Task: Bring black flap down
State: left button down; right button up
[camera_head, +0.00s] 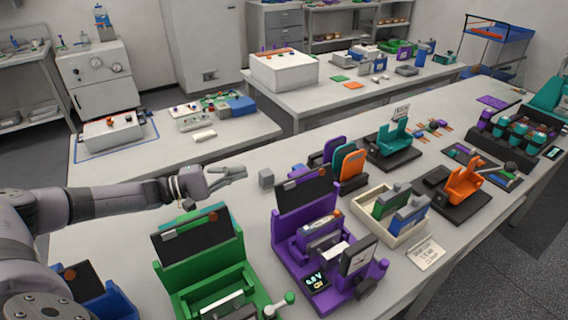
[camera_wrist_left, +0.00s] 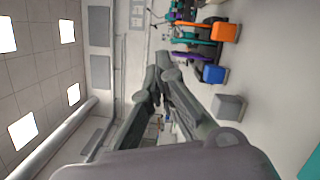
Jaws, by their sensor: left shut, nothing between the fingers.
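A black flap (camera_head: 196,238) stands raised and tilted back on the green fixture (camera_head: 256,290). Another black flap (camera_head: 303,192) stands raised on the purple fixture (camera_head: 283,252) to its right. My left gripper (camera_head: 240,173) is shut and empty. In the head view it appears above and behind the green fixture's flap and left of the purple fixture's flap, apart from both. Its closed fingers also show in the left wrist view (camera_wrist_left: 157,85), with no flap clearly visible between them. My right gripper is not in view.
A small grey block (camera_head: 266,178) sits near my left fingertips in the head view. A blue fixture (camera_head: 105,300) stands at the lower left. A cream tray (camera_head: 405,238) and an orange fixture (camera_head: 464,183) stand to the right.

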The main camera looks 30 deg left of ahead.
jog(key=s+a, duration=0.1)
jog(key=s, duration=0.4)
pick_arm(q)
jog(key=w+d+r+p, duration=0.1)
jog(key=w+d+p, duration=0.1)
jog(key=d, duration=0.3)
jog(key=w+d+r+p, duration=0.1)
jog(key=w+d+p, duration=0.1)
jog(key=d+p, duration=0.2)
jog(key=shift+d+r, duration=0.3)
jog(key=shift+d, duration=0.5)
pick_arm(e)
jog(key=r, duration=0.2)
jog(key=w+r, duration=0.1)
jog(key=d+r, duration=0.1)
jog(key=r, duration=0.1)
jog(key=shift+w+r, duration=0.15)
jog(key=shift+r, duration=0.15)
pick_arm(q)
jog(key=shift+w, duration=0.2)
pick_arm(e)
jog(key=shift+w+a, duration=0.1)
pick_arm(q)
jog(key=shift+m, duration=0.3)
jog(key=shift+s+d+r+m, duration=0.15)
jog(key=shift+r+m, duration=0.25)
jog(key=shift+r, duration=0.05)
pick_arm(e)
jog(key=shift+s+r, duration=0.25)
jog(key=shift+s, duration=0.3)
